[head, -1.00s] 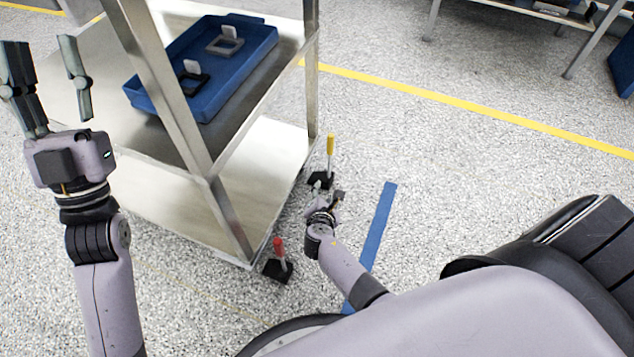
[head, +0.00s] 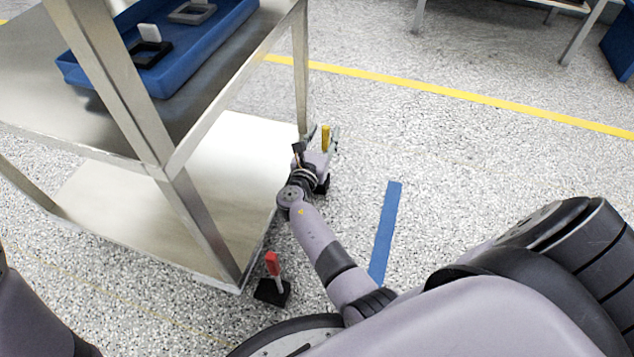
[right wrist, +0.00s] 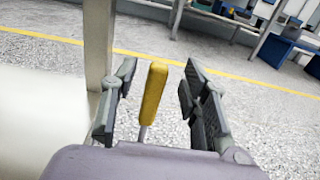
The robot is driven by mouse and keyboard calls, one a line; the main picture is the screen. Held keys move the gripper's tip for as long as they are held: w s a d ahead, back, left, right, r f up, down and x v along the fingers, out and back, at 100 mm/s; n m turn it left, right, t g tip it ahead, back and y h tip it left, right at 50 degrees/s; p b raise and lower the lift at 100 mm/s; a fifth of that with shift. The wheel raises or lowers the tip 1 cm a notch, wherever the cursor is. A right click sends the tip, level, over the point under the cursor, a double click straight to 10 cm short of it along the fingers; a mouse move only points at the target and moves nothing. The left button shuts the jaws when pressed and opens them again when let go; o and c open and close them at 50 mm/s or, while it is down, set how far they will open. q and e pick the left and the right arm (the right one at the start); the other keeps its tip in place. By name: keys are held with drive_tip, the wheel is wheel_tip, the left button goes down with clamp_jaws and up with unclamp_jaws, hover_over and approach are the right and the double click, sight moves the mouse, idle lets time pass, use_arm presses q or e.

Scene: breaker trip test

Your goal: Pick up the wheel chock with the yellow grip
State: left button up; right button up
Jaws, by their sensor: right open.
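The wheel chock's yellow grip (head: 325,138) stands upright beside the cart's far right leg in the head view. Its dark base (head: 323,184) is mostly hidden behind my right gripper and wrist. My right gripper (head: 319,140) is open, with its fingers on either side of the yellow grip. In the right wrist view the yellow grip (right wrist: 153,88) stands between the two open fingers (right wrist: 160,105), with a gap on each side. A second chock with a red grip (head: 272,264) stands on the floor near the cart's front leg. My left gripper is out of the head view.
A metal cart (head: 232,165) stands close to the left of my right arm. Its upper shelf holds a blue tray (head: 205,47). A blue floor strip (head: 385,235) lies to the right, with open speckled floor around it. A yellow line (head: 450,97) crosses behind.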

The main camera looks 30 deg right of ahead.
sight(324, 130)
drive_tip(key=shift+b+x, duration=0.55)
drive_tip(key=shift+x, duration=0.95)
clamp_jaws()
drive_tip(key=shift+a, duration=0.1)
drive_tip(key=shift+w+r, duration=0.1)
